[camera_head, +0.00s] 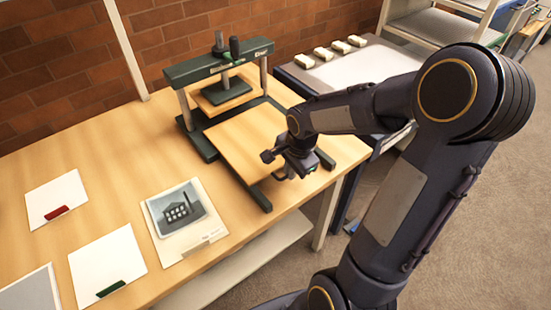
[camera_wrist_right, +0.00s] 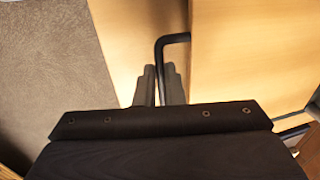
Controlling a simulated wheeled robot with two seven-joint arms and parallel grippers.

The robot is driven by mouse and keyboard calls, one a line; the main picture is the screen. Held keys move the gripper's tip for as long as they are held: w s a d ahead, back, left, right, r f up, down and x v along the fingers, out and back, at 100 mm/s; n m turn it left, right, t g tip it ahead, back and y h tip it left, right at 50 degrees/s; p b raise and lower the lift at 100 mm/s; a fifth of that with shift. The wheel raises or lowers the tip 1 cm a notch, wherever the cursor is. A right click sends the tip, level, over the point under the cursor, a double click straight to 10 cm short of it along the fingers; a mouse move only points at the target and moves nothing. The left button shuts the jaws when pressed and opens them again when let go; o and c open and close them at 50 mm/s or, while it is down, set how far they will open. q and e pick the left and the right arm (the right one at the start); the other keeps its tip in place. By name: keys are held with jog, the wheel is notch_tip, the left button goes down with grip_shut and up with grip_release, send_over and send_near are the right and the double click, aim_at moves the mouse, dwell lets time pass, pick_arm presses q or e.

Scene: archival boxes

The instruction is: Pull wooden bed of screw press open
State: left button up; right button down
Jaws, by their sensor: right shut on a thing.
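The screw press (camera_head: 222,72) stands on the wooden table against the brick wall, with a green crossbeam, a central screw and a raised pressing plate (camera_head: 222,92). Its flat wooden bed (camera_head: 240,143) lies between dark rails and reaches out in front of the press frame. My right gripper (camera_head: 287,174) is at the bed's front edge. In the right wrist view its narrow fingers (camera_wrist_right: 160,88) are shut on a black bent handle (camera_wrist_right: 174,38) beside the wooden bed (camera_wrist_right: 250,50). In the head view the gripper hides the handle. My left gripper is not in view.
A photograph on a folder (camera_head: 183,218) and white sheets with red (camera_head: 57,197) and green tabs (camera_head: 108,266) lie left of the press. A side cabinet (camera_head: 357,68) with several small pale blocks stands right. Carpeted floor lies beyond the table's front edge.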

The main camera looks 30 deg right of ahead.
jog(key=shift+s+d, duration=0.2)
jog(key=shift+s, duration=1.9)
jog(key=c, duration=1.5)
grip_release()
jog(key=shift+r, duration=0.15)
jog(key=r, duration=0.2)
jog(key=s+r, duration=0.1)
jog(key=r, duration=0.4)
jog(key=shift+s+r+p, duration=0.25)
jog(key=shift+p, duration=0.1)
